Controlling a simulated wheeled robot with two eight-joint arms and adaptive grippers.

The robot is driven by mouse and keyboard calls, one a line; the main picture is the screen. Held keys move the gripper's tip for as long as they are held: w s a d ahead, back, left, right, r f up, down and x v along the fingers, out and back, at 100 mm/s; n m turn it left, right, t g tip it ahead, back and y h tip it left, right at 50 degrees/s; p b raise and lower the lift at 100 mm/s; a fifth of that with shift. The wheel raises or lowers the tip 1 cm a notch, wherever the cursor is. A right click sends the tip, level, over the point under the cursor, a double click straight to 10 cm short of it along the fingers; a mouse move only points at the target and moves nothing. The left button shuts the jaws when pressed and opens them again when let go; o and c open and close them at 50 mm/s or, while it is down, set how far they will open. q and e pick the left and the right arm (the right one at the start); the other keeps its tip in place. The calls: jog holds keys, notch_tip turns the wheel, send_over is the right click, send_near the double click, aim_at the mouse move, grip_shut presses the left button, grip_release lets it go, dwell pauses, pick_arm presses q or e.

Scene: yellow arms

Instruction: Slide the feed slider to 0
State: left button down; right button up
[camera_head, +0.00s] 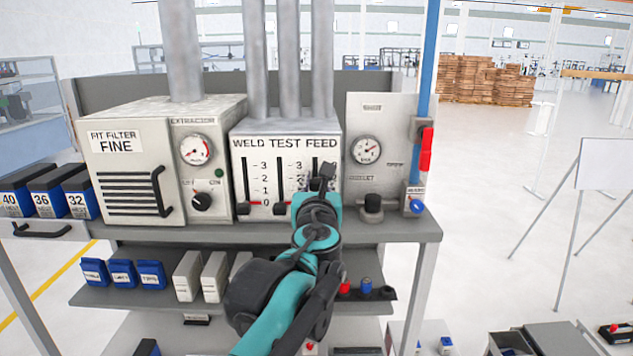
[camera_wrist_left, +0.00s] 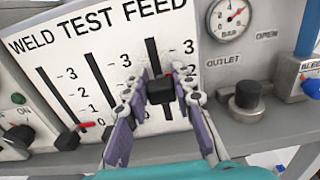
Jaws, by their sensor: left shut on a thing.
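The white panel marked WELD TEST FEED (camera_head: 285,143) has three vertical slots with number scales. The rightmost slot, under the word FEED, carries a black slider knob (camera_wrist_left: 160,90). My left gripper (camera_wrist_left: 158,92) is shut on this knob, with its fingers on both sides. The knob stands partway up its slot, seemingly near 2; the fingers hide part of the scale. In the head view my left gripper (camera_head: 322,180) covers most of that slot. The left slider knob (camera_head: 243,208) and the middle slider knob (camera_head: 280,208) sit at the bottom near 0. My right gripper is not in view.
The pit filter box (camera_head: 125,175) and extractor dial (camera_head: 195,149) stand left of the panel. A pressure gauge (camera_head: 367,149), the outlet knob (camera_head: 373,204) and a blue bleed knob (camera_head: 416,206) are close on the right. The shelf edge (camera_head: 400,228) runs below.

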pick_arm(q)
notch_tip(320, 180, down, 6)
jog(key=b, duration=0.4)
jog(key=shift+f, duration=0.25)
jog(key=c, duration=1.2)
grip_release()
jog(key=shift+r, duration=0.1)
jog(key=s, duration=1.2)
